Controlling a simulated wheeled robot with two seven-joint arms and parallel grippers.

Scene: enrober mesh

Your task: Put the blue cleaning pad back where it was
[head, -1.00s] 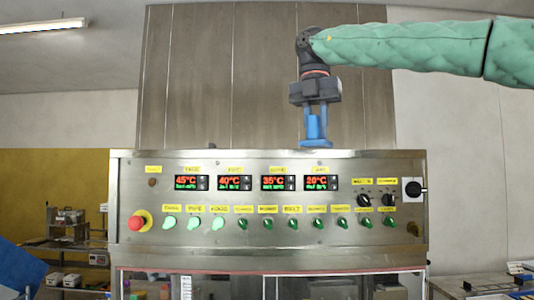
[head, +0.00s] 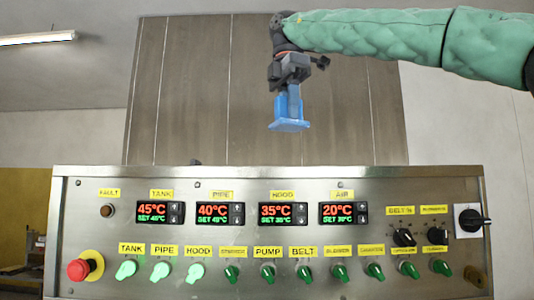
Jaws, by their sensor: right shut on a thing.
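The blue cleaning pad (head: 289,124) has a flat base and an upright blue handle. My right gripper (head: 288,90) is shut on its handle and holds it in the air, slightly tilted. In the head view the pad is above the top edge of the steel control panel (head: 120,235), in front of the tall metal panelling. No resting place for the pad can be made out. My left gripper is not in view.
The control panel spans the lower part of the view, with several displays, green knobs and a red emergency button (head: 77,269) at the left. Tall metal panelling (head: 190,90) stands behind. The air on both sides of the pad is clear.

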